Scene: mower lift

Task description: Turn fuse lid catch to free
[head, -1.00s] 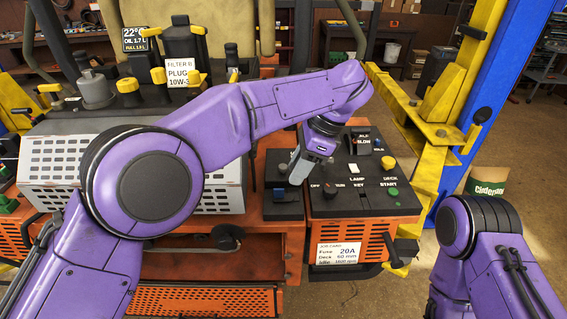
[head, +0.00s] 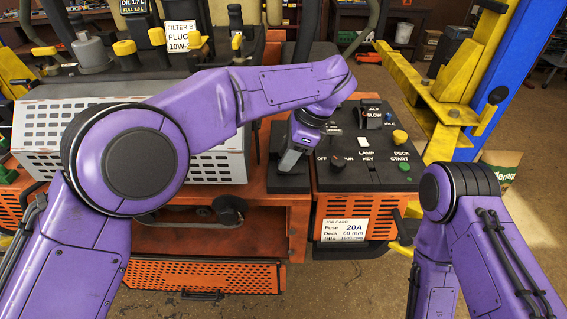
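The small black box (head: 289,184) at the left of the control panel (head: 365,170) seems to be the fuse box. My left arm reaches across from the left, and my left gripper (head: 286,166) points down over this box. The gripper hides the top of the box, so I cannot make out the lid catch or whether the fingers touch it. The finger opening is too small and covered to read. My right arm shows at the right, but its gripper is not in view.
The panel holds a red-marked key switch (head: 337,161), a green start button (head: 404,167) and a yellow knob (head: 399,137). A job card (head: 344,231) hangs on the orange front. A yellow lift arm (head: 425,95) stands at the right. A white perforated cover (head: 75,140) is at the left.

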